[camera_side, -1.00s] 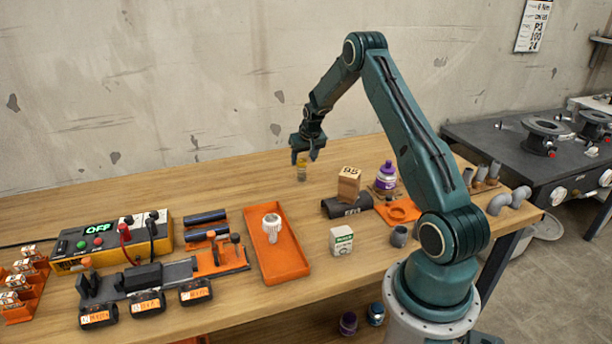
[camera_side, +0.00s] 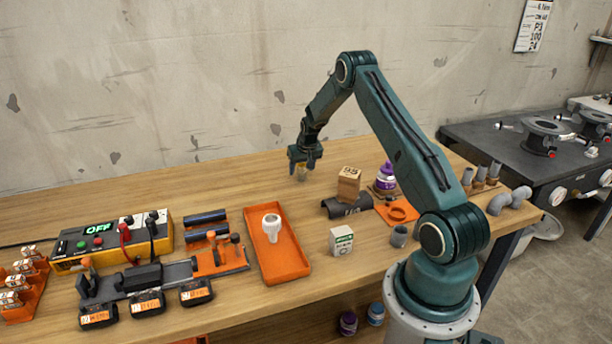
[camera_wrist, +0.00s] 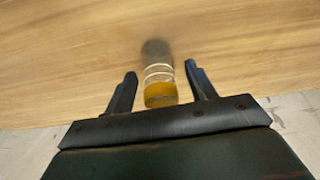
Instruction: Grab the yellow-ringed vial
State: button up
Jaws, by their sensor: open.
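The yellow-ringed vial (camera_side: 302,174) stands on the wooden table toward the back, mostly covered by my gripper in the side view. In the wrist view the vial (camera_wrist: 158,78) has a yellow band, clear glass with pale rings, and a dark, blurred far end. My gripper (camera_side: 306,168) is over it, pointing down. In the wrist view the open fingers (camera_wrist: 160,82) are on either side of the vial's yellow end, with a gap showing on each side. Whether the fingers are low enough to span its body is hard to tell.
Right of the vial are a dark half-pipe (camera_side: 347,206), a wooden block (camera_side: 348,185) and a purple-labelled bottle (camera_side: 386,177). An orange tray (camera_side: 291,265) holding a white fitting (camera_side: 271,228) and a small white box (camera_side: 341,240) lie nearer. The table around the vial is clear.

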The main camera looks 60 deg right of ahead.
jog(key=c, duration=1.1)
jog(key=shift+o, duration=0.2)
jog(key=shift+r, duration=0.1)
notch_tip(320, 180, up, 20)
dwell(0.6)
